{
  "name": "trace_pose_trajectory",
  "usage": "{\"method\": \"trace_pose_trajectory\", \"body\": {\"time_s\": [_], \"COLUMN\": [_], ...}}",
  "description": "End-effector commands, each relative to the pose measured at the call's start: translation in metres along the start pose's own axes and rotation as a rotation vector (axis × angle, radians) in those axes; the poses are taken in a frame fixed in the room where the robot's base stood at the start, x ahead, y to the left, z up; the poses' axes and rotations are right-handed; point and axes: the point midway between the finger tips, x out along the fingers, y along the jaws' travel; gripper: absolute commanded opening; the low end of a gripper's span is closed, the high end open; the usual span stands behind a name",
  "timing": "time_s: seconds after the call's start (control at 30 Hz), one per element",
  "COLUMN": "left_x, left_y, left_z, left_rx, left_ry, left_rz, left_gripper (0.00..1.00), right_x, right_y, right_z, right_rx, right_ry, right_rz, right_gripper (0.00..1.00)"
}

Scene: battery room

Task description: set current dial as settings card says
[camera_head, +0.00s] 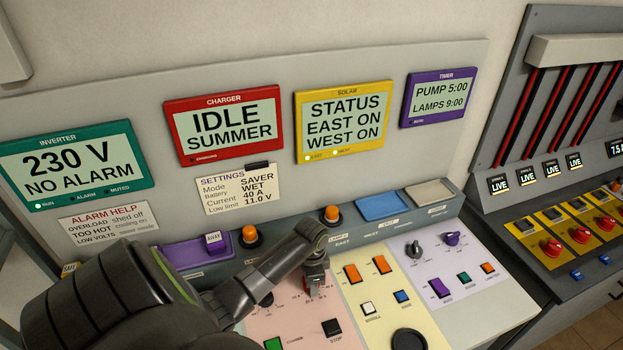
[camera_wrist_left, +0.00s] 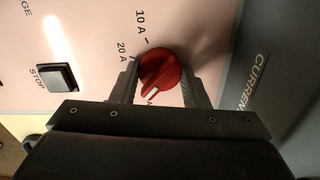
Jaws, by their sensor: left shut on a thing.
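The settings card (camera_head: 237,190) on the back panel reads Mode SAVER, Battery WET, Current 40 A, Low limit 11.0 V. The red current dial (camera_wrist_left: 163,68) sits on the pink charger panel (camera_head: 285,322). My left gripper (camera_head: 315,285) reaches down over it, and its fingers (camera_wrist_left: 161,80) are shut on the dial from both sides. The dial's white pointer line is turned toward the gripper, past the 20 A mark, near a label of which only an "A" shows. The 10 A and 20 A marks are readable; further marks are hidden by the gripper.
A black STOP button (camera_head: 331,327) and a green button (camera_head: 273,343) are close by on the pink panel. Orange switches (camera_head: 352,273) are on the yellow panel to the right.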

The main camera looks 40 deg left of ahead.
Motion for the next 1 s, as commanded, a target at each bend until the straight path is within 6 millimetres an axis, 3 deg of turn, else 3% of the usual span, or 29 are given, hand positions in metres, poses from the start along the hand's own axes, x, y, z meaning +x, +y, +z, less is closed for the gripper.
{"method": "trace_pose_trajectory", "body": {"time_s": [0.43, 1.0], "left_x": [-0.0007, -0.0008], "left_y": [-0.0011, -0.0012], "left_z": [0.0002, 0.0002], "left_rx": [-0.277, -0.341], "left_ry": [-0.001, 0.000], "left_rz": [-0.002, -0.003], "left_gripper": [0.18, 0.18], "right_x": [-0.0001, -0.0001], "right_y": [0.0001, -0.0001], "right_z": [-0.0003, -0.0003], "right_rx": [0.000, 0.000], "right_ry": [0.000, 0.000], "right_rz": [0.000, 0.000], "right_gripper": [0.36, 0.36]}}
